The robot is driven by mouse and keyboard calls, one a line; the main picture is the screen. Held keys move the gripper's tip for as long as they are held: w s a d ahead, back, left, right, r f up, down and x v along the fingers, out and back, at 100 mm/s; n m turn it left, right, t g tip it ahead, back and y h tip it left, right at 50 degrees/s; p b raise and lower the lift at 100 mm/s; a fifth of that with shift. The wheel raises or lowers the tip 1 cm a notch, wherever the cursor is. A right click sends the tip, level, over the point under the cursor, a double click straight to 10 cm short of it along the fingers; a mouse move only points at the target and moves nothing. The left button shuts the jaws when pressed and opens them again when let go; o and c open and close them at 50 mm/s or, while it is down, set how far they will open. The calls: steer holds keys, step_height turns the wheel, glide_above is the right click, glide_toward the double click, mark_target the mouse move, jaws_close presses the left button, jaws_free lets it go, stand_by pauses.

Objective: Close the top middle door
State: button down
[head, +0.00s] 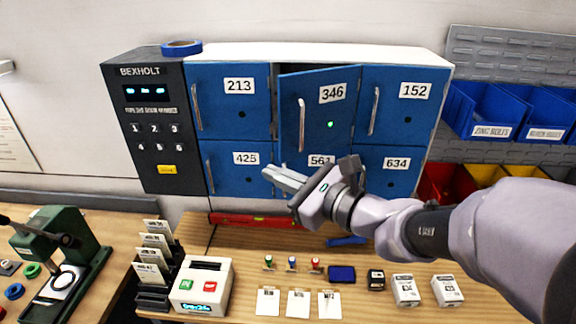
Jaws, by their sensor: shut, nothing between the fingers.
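The top middle door (317,115) is blue, labelled 346, with a vertical silver handle on its left side and a small green light. It stands slightly ajar, its left edge swung out from the cabinet (350,52) and its right side at the hinge. My gripper (268,174) is shut and empty. It is below the door's lower left corner, in front of the bottom row near doors 425 and 561. I cannot tell how far it is from the cabinet face. My gripper partly hides door 561 (320,161).
Doors 213 (230,110), 152 (400,112), 425 (233,178) and 634 (392,180) look closed. A black keypad panel (150,105) is at left. Blue bins (488,110) hang at right.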

mark_target(281, 148)
steer(key=d+f+m+t+h, duration=0.3)
steer(key=d+m+t+h, duration=0.15)
steer(key=d+m, duration=0.3)
steer(key=shift+t, duration=0.35)
steer(key=p+x, duration=0.1)
steer(key=x, duration=0.5)
steer(key=p+x, duration=0.2)
steer(key=x, duration=0.5)
steer(key=shift+w+r, duration=0.2)
steer(key=shift+w, duration=0.1)
